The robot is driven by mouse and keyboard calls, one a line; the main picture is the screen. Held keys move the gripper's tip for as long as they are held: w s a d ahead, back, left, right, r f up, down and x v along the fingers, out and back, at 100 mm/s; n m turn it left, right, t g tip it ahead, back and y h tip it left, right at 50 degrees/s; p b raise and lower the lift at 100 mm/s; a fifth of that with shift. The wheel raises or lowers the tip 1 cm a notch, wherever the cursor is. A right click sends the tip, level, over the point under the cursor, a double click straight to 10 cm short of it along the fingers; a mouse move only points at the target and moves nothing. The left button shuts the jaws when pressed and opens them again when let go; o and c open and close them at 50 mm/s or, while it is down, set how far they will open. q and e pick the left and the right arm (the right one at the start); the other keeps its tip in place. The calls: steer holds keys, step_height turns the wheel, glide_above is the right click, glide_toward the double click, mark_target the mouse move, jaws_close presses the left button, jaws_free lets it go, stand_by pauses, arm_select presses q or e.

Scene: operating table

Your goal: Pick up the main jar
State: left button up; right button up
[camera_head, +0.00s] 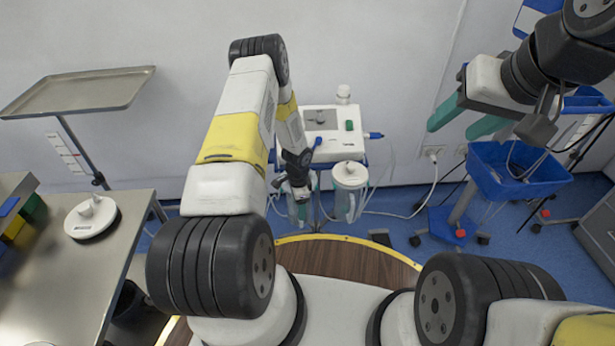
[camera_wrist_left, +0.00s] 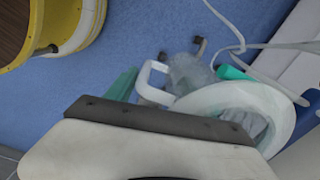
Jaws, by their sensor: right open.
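Two clear jars hang on the front of a white suction unit (camera_head: 330,130) in the head view. The right jar (camera_head: 347,203) has a white lid and handle. The left jar (camera_head: 299,211) is partly hidden by my left gripper (camera_head: 297,183), which is right at its top. In the left wrist view a jar's white ring-shaped rim (camera_wrist_left: 240,98) and a white handle (camera_wrist_left: 151,80) are close to the gripper; teal finger parts show near them. I cannot tell whether the fingers touch the jar. My right gripper (camera_head: 470,117) is open and empty, raised at the right.
A white lid (camera_head: 91,216) lies on the steel table (camera_head: 75,285) at the left. A steel tray stand (camera_head: 80,92) is behind it. A blue bin trolley (camera_head: 515,172) stands at the right. Cables and tubes run beside the unit.

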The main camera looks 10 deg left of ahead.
arm_select(q)
jaws_close()
steer(key=shift+a+r, duration=0.1)
steer(key=shift+r, duration=0.05)
